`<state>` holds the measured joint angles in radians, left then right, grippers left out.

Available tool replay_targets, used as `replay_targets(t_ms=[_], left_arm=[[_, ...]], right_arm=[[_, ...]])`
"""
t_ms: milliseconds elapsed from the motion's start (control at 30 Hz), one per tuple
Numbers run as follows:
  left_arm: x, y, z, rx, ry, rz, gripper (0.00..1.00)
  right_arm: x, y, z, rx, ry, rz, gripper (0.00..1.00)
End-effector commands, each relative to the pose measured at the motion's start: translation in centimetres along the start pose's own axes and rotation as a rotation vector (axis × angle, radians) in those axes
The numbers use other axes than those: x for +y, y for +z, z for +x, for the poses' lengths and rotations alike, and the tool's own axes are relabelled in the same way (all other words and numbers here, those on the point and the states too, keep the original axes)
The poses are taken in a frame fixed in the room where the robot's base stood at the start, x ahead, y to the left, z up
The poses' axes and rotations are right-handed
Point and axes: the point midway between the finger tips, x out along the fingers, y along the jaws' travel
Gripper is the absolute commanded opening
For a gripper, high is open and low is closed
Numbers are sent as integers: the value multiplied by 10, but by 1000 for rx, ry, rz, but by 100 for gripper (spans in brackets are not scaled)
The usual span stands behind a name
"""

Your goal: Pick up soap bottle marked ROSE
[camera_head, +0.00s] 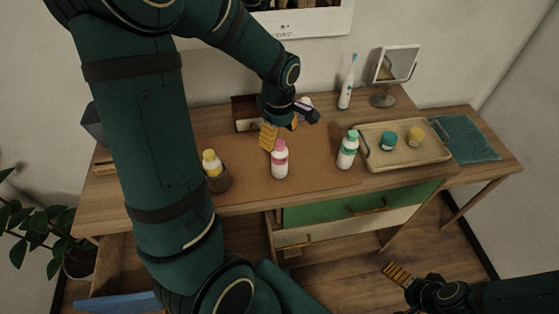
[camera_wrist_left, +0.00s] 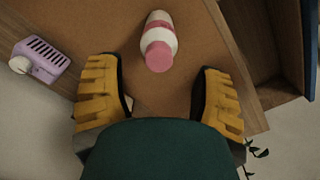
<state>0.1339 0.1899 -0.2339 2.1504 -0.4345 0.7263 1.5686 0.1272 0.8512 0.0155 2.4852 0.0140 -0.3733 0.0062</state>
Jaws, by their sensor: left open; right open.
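A white soap bottle with a pink cap and pink label (camera_head: 280,160) stands upright on the brown mat; its lettering is too small to read. Two other bottles stand on the table, one with a yellow cap (camera_head: 212,164) and one green and white (camera_head: 348,150). My left gripper (camera_head: 284,133) is open, above and just behind the pink-capped bottle. In the left wrist view that bottle (camera_wrist_left: 159,42) shows ahead between the two open yellow fingers (camera_wrist_left: 160,95), not touching them. My right gripper (camera_head: 398,274) is open and empty at the lower right, away from the table.
A wooden tray (camera_head: 433,153) with two small jars stands to the right. A toothbrush (camera_head: 347,82) and a mirror (camera_head: 395,66) stand at the back. A purple slotted object (camera_wrist_left: 42,58) lies behind the bottle.

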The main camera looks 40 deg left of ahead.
Motion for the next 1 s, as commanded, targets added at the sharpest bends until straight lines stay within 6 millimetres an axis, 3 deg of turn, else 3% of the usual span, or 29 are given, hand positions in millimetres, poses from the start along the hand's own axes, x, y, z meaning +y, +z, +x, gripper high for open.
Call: replay_targets(t_ms=[233,567,767,1000], left_arm=[[0,1,36,-1,-4,0,66],[1,1,41,-1,0,1,66],[1,1,41,-1,0,1,2],[1,1,41,-1,0,1,0]], right_arm=[[2,3,6,-5,-1,-2,100],[2,3,6,-6,-1,-2,100],[2,3,6,-6,-1,-2,100],[2,3,6,-6,-1,-2,100]])
